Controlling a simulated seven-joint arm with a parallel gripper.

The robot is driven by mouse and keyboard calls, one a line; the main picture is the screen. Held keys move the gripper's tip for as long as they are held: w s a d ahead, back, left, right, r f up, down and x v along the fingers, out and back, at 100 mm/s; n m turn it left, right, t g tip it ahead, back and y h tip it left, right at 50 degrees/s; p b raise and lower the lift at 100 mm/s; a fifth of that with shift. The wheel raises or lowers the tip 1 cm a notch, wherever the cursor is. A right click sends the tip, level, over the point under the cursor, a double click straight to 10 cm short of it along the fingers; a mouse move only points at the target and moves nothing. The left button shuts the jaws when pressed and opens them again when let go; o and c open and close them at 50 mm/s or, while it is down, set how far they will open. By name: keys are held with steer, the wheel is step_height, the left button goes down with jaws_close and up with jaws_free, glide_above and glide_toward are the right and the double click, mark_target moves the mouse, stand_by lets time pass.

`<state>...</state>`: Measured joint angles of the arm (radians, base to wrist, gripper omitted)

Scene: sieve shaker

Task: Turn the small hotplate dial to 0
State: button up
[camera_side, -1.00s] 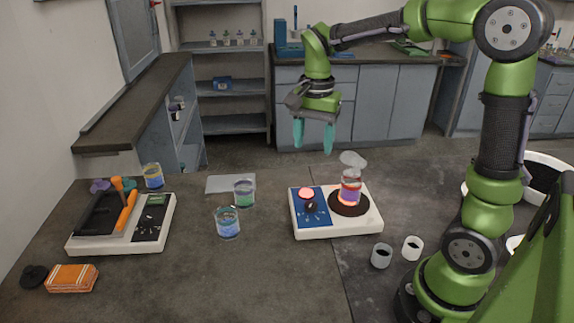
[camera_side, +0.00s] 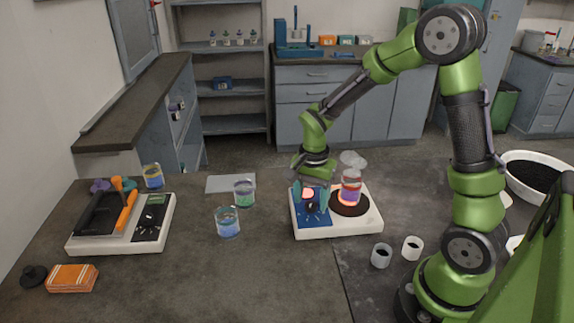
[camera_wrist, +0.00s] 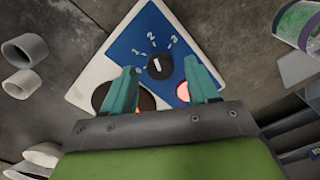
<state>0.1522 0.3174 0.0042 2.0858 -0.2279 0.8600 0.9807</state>
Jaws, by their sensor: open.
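The small hotplate (camera_side: 350,228) has a white body, a blue panel and a dark round heating plate. Its black dial (camera_wrist: 159,67) sits on the blue panel among white numerals, with a white pointer mark; the exact setting is hard to read. The dial also shows in the side view (camera_side: 312,207). A red light (camera_wrist: 183,92) glows on the panel. My gripper (camera_wrist: 160,72) is open, fingers pointing down over the panel. Its teal fingertips lie on either side of the dial in the wrist view, apart from it; their height above the panel is unclear.
A beaker of red liquid (camera_side: 351,189) stands on the heating plate, right of my gripper, with pale vapour above. Two beakers (camera_side: 228,222) (camera_side: 244,193) stand left of the hotplate. Two small white cups (camera_side: 381,256) (camera_side: 412,248) stand in front right. Another device (camera_side: 120,245) is at far left.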

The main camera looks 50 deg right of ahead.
steer(key=shift+f, duration=0.55)
steer(key=c, duration=1)
steer(key=shift+c, duration=0.2)
